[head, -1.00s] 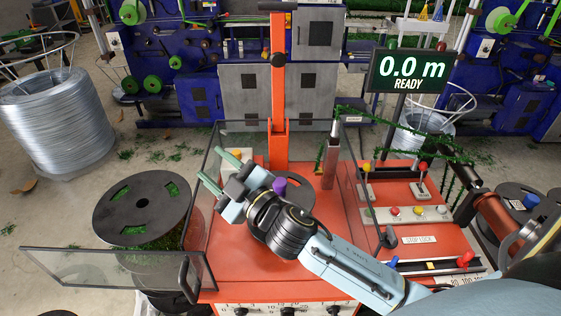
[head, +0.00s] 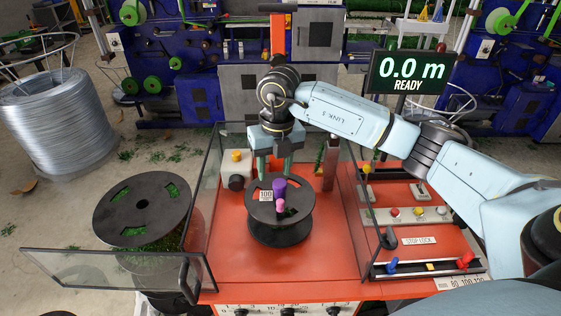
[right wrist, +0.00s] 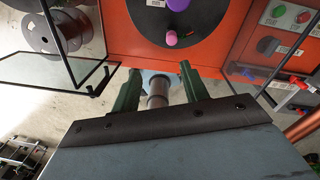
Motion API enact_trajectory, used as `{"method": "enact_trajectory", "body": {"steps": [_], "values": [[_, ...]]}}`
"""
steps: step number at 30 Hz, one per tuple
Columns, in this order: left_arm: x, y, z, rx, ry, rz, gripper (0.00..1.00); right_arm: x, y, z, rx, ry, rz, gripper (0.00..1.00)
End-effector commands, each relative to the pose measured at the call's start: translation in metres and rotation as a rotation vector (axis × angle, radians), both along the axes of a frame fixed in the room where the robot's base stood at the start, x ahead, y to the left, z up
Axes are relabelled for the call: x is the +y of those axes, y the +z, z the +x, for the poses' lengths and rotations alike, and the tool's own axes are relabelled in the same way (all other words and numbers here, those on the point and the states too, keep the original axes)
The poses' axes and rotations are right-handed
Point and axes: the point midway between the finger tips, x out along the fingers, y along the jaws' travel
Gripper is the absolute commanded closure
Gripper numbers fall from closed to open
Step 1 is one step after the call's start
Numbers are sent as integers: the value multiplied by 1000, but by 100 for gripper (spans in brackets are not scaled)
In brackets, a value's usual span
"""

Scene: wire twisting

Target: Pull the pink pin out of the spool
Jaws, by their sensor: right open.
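The pink pin (head: 281,205) stands on the top of the black spool (head: 279,232), on the near side of a purple knob (head: 279,188). In the right wrist view the pink pin (right wrist: 171,38) and purple knob (right wrist: 178,5) show beyond my fingers, on the dark spool disc (right wrist: 205,42). My right gripper (head: 275,168) is open and empty, pointing down behind and above the purple knob. Its green fingers also show apart in the right wrist view (right wrist: 160,85). My left gripper is not in view.
Clear guard panels stand along both sides of the orange machine bed (head: 325,262); a front panel (head: 110,268) is swung out to the left. Another black spool (head: 135,208) stands outside, left. Levers and buttons (head: 410,212) fill the right side. The display (head: 408,72) reads 0.0 m READY.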

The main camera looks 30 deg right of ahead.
Motion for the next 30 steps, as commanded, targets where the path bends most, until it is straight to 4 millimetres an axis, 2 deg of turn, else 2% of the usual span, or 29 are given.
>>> {"method": "enact_trajectory", "body": {"steps": [3,7,21,25,30], "values": [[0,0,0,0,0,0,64,-16,2,0,12,-27,-63,55],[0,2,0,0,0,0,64,-18,-9,-1,17,-31,-71,55],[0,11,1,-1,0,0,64,-16,-97,-1,17,-29,-65,55],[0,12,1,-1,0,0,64,-16,-114,0,16,-28,-64,55],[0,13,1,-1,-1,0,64,-16,-127,0,14,-28,-66,55]]}}
